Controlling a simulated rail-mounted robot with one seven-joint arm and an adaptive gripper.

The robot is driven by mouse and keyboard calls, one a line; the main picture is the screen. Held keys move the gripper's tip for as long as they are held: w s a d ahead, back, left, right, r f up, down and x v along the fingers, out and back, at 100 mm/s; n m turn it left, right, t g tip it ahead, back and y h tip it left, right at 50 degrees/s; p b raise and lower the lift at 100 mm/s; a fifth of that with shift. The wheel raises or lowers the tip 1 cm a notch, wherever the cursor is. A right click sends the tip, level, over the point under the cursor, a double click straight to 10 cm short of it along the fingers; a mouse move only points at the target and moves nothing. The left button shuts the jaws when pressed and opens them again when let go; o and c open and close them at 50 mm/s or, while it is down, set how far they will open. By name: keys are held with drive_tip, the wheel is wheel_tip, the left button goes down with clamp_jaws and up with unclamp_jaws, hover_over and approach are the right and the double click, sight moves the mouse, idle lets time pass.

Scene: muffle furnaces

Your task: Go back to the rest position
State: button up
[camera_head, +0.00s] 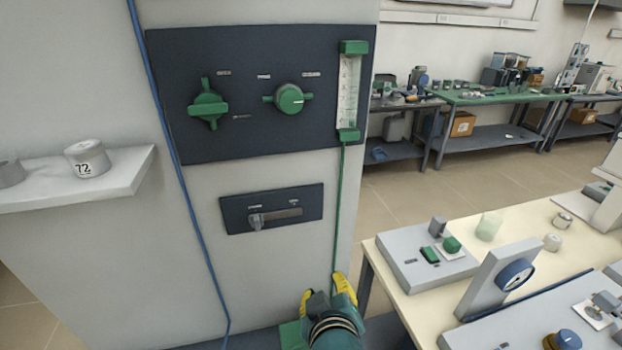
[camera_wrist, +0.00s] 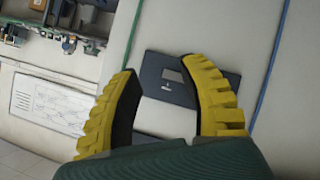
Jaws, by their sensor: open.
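My gripper (camera_head: 325,293) shows at the bottom centre of the head view, low in front of the grey furnace cabinet (camera_head: 270,262). Its two yellow fingers are spread with nothing between them. In the wrist view the open gripper (camera_wrist: 165,75) has a dark panel (camera_wrist: 160,82) behind its fingers. In the head view this slider panel (camera_head: 271,209) lies above and left of my gripper, apart from it.
A dark control panel (camera_head: 262,95) with two green knobs and a flow tube (camera_head: 348,90) is above. A blue cable (camera_head: 181,170) runs down the cabinet. A shelf (camera_head: 130,172) holds a jar marked 72 (camera_head: 87,159). A cream bench (camera_head: 430,305) with devices stands right.

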drive_tip(key=s+d+r+m+t, duration=0.25)
drive_tip(key=s+r, duration=0.25)
drive_tip(key=r, duration=0.3)
drive_tip(key=s+d+r+m+t+h, duration=0.15)
drive_tip(key=s+r+t, duration=0.25)
drive_tip(key=r, duration=0.4)
drive_tip(key=s+d+r+m+t, duration=0.1)
drive_tip(key=s+r+m+t, duration=0.3)
drive_tip(key=r, duration=0.5)
wheel_tip(320, 180, up, 38)
drive_tip(key=p, duration=3.8)
drive_tip(key=shift+d, duration=0.2)
drive_tip(key=shift+s+f, duration=0.1)
